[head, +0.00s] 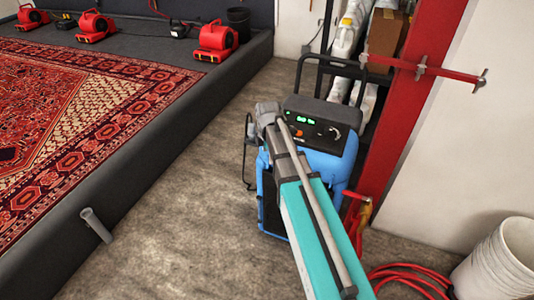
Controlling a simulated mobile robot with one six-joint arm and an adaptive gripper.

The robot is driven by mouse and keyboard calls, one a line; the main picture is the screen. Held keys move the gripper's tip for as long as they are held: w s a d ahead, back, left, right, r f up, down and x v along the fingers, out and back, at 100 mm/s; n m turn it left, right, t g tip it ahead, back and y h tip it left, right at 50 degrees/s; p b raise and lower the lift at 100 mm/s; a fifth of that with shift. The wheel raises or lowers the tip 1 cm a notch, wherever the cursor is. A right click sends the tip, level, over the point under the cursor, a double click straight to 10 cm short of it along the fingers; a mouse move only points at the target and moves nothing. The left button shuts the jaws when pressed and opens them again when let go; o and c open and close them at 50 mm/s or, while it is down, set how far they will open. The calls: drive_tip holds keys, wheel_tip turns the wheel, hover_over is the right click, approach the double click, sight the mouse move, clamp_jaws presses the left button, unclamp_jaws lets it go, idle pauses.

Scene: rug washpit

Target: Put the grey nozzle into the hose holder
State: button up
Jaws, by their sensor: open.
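A short grey tube with a wider upper end (96,224), which looks like the grey nozzle, lies tilted at the dark kerb's outer edge, lower left in the head view. Its exact contact with kerb or floor is unclear. A red bar with metal end fittings (440,71) is fixed to the red post at upper right; it may be the hose holder, but I cannot tell for sure. My arm reaches up from the bottom middle, well right of the grey tube. My gripper's fingers do not show.
A blue machine with a black panel (310,160) stands behind my arm. A red hose (405,272) and white buckets (500,262) are at lower right. A patterned rug (75,130) lies inside the kerb, with red blowers (215,40) behind. Floor between kerb and machine is clear.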

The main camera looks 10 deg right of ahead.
wheel_tip(320, 180, down, 16)
drive_tip(key=b, duration=1.6)
drive_tip(key=shift+s+f, duration=0.25)
drive_tip(key=shift+s, duration=0.2)
idle(0.4)
drive_tip(key=s+m, duration=1.5)
drive_tip(key=m, duration=0.4)
wheel_tip(320, 180, up, 25)
drive_tip(key=p, duration=2.5)
drive_tip(key=shift+a+r, duration=0.2)
drive_tip(key=shift+a, duration=0.25)
